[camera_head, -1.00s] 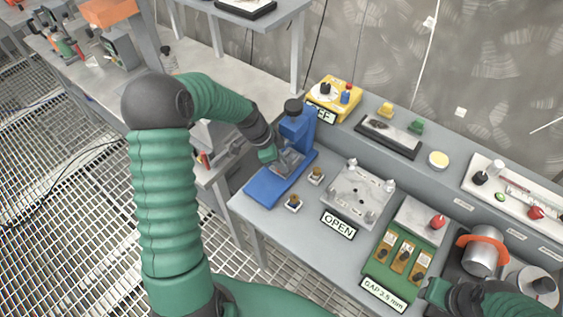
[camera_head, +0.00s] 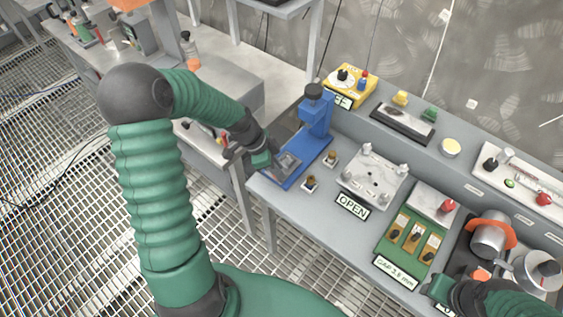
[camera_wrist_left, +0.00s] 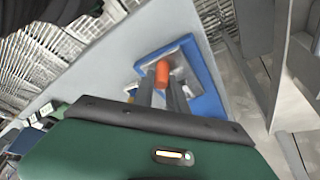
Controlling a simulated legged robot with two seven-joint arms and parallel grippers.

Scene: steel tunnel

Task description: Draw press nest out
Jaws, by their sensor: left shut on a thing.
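The blue press (camera_head: 318,118) stands at the left end of the grey bench, with a dark knob on top. Its grey metal nest (camera_head: 289,163) sits on the blue base, forward of the column near the front end. My left gripper (camera_head: 274,163) reaches in from the left and is shut on the nest's handle. In the left wrist view the orange handle (camera_wrist_left: 162,73) shows at the fingers, with the nest (camera_wrist_left: 180,62) and blue base behind it. My right gripper (camera_head: 440,288) shows partly at the bottom right; its jaws are not clear.
Two small brass-topped pieces (camera_head: 310,184) stand beside the press. Right of them are a plate fixture (camera_head: 372,178) with an OPEN sign (camera_head: 352,206) and a green gauge block (camera_head: 408,240). A yellow box (camera_head: 350,84) stands behind the press. Another bench lies left.

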